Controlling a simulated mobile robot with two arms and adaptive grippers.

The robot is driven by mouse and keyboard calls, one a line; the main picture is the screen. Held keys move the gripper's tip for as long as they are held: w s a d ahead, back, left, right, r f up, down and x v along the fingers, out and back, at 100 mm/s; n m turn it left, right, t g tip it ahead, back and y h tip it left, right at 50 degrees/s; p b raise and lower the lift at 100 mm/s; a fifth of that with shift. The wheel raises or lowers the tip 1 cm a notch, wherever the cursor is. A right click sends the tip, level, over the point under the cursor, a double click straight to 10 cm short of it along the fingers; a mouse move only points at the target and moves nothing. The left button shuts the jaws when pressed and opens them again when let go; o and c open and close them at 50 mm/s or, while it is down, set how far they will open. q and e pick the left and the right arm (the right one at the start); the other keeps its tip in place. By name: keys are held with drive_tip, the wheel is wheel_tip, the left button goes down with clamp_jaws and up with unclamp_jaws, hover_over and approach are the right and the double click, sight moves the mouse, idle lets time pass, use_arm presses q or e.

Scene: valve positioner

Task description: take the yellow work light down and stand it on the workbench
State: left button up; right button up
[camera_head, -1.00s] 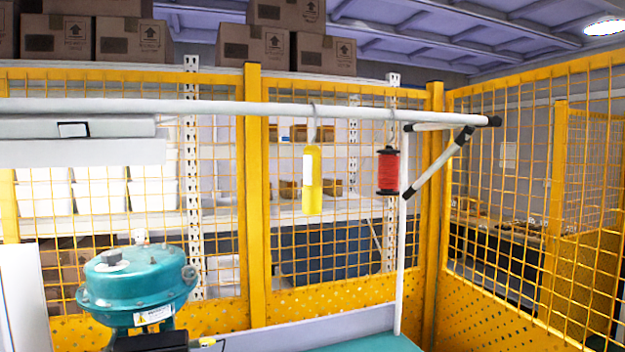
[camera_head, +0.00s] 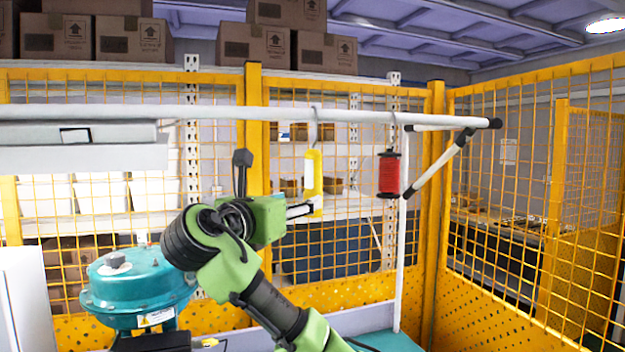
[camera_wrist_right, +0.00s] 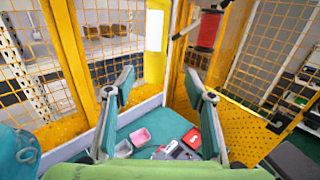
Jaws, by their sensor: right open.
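The yellow work light (camera_head: 313,168), with a white front panel, hangs upright by a hook from the white horizontal rail (camera_head: 350,115). It also shows in the right wrist view (camera_wrist_right: 154,60), above and between the fingers. My right gripper (camera_head: 303,210) is open and empty, with its fingertips at the light's lower end in the head view. In the right wrist view, its two fingers (camera_wrist_right: 160,90) are spread apart; I cannot tell whether they touch the light. The teal workbench (camera_head: 378,342) lies below; its top shows in the right wrist view (camera_wrist_right: 122,128). My left gripper is out of view.
A red spool (camera_head: 388,173) hangs right of the light. A teal valve actuator (camera_head: 135,285) stands at the left. Small bins (camera_wrist_right: 140,137) and red and grey items (camera_wrist_right: 172,150) lie on the bench. Yellow mesh fencing (camera_head: 253,220) stands behind.

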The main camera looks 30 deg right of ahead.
sight(309, 193)
drive_tip(key=p+x, duration=0.1)
drive_tip(key=x, duration=0.4)
drive_tip(key=shift+w+d+p, duration=0.15)
drive_tip(key=shift+d+p, duration=0.15)
drive_tip(key=shift+p, duration=0.1)
drive_tip(key=shift+w+d+r+p, duration=0.2)
drive_tip(key=shift+w+p, duration=0.1)
drive_tip(key=shift+p, duration=0.15)
drive_tip(key=p+x, duration=0.1)
drive_tip(key=x, duration=0.1)
drive_tip(key=p+x, duration=0.2)
drive_tip(key=shift+w+a, duration=0.15)
drive_tip(key=shift+w, duration=0.15)
drive_tip(key=shift+w+d+f, duration=0.15)
drive_tip(key=shift+d, duration=0.2)
drive_tip(key=shift+a, duration=0.1)
drive_tip(key=c, duration=1.4)
